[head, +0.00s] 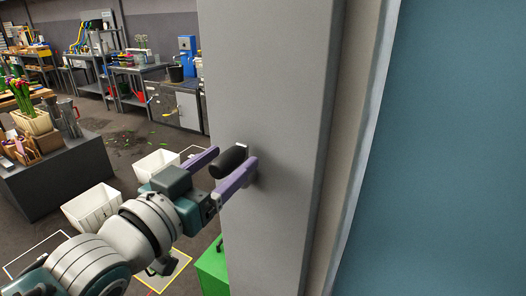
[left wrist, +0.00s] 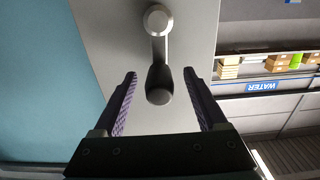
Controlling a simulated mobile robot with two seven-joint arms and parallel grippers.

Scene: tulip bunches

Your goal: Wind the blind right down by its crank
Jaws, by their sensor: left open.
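The crank's black handle (head: 229,161) stands out from the grey post (head: 270,120) in the head view. In the left wrist view the handle (left wrist: 159,84) hangs below a silver hub (left wrist: 158,20), joined by a short metal arm. My left gripper (head: 230,166) is open, with its purple fingers on either side of the handle. In the left wrist view gaps show between the handle and both fingers (left wrist: 160,84). A plain blue surface (head: 450,150) fills the right of the head view; I cannot tell whether it is the blind. My right gripper is not in view.
A green box (head: 212,268) stands at the foot of the post. White bins (head: 92,208) stand on the floor to the left, near a dark table (head: 60,175) with tulips (head: 20,92). Workbenches and shelves line the back wall.

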